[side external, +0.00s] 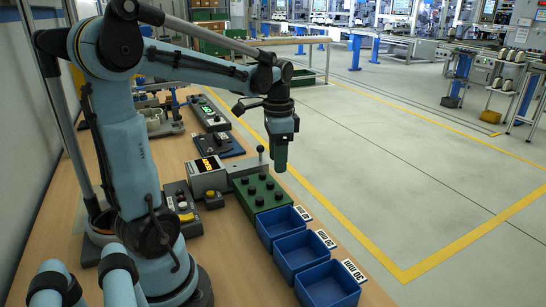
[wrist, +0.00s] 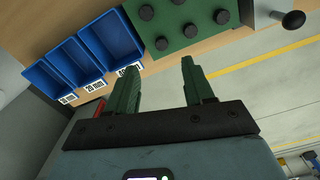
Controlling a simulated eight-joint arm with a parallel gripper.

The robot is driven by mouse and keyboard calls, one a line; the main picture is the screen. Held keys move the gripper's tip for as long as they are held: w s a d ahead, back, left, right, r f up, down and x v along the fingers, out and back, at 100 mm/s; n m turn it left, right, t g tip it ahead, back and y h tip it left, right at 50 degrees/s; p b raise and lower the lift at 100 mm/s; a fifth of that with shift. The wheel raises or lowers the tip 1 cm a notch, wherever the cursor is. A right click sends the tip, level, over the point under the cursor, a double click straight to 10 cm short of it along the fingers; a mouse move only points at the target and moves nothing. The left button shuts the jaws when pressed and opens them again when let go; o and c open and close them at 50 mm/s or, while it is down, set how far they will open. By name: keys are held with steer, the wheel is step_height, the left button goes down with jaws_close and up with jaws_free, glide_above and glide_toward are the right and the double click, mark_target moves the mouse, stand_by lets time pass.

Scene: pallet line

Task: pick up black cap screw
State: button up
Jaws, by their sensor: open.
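Several black cap screws (side external: 262,177) stand upright in a green block (side external: 248,200) on the bench. In the wrist view, a black cap screw (wrist: 191,31) and others like it show on the green block (wrist: 175,14) at the top, beyond my fingertips. My gripper (side external: 280,170) hangs above the bench's right side, pointing down, just behind and to the right of the block in the side view. In the wrist view, the two green fingers of my gripper (wrist: 158,65) are spread with nothing between them. They appear apart from the screws.
Blue bins (side external: 282,236) with white labels stand in a row in front of the block. A device with a lever (side external: 261,157) stands behind the block. A box with an orange display (side external: 208,175) and a control box with a yellow button (side external: 182,205) are to the left.

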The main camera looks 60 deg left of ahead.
mark_target(279, 193)
steer(key=shift+w+f, duration=0.15)
steer(key=shift+f, duration=2.3)
steer(key=shift+w+f, duration=0.1)
steer(key=shift+f, duration=2.3)
jaws_close()
